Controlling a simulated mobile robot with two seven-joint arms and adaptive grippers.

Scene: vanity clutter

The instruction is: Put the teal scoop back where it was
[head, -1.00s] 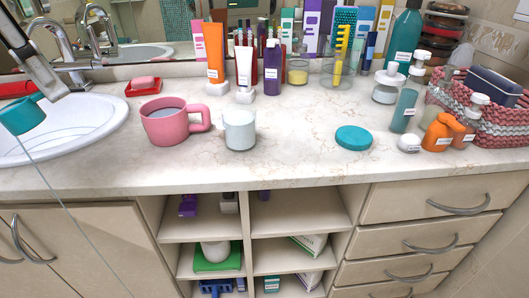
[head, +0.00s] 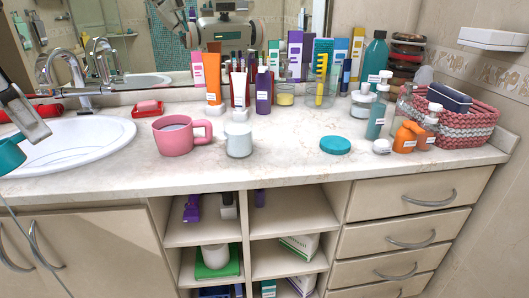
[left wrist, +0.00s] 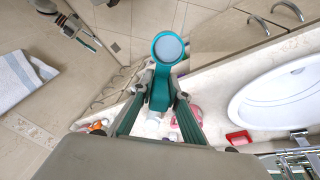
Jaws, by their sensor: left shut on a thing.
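My left gripper (head: 28,122) is at the left edge of the head view, over the sink's left side. It is shut on the teal scoop (head: 8,154), which is partly cut off by the frame. In the left wrist view the left gripper (left wrist: 162,92) holds the scoop by its handle, and the round teal bowl (left wrist: 168,47) looks pale inside; I cannot tell what is in it. A white jar (head: 238,140) stands open on the counter, with a round teal lid (head: 335,145) lying flat to its right. A part that may be my right gripper shows at the wrist view's upper left, unclear.
A pink mug (head: 172,138) stands between the white sink (head: 85,145) and the jar. A red soap dish (head: 148,109) sits behind. Tubes, bottles, and a pink woven basket (head: 465,125) fill the back and right. The counter front is clear.

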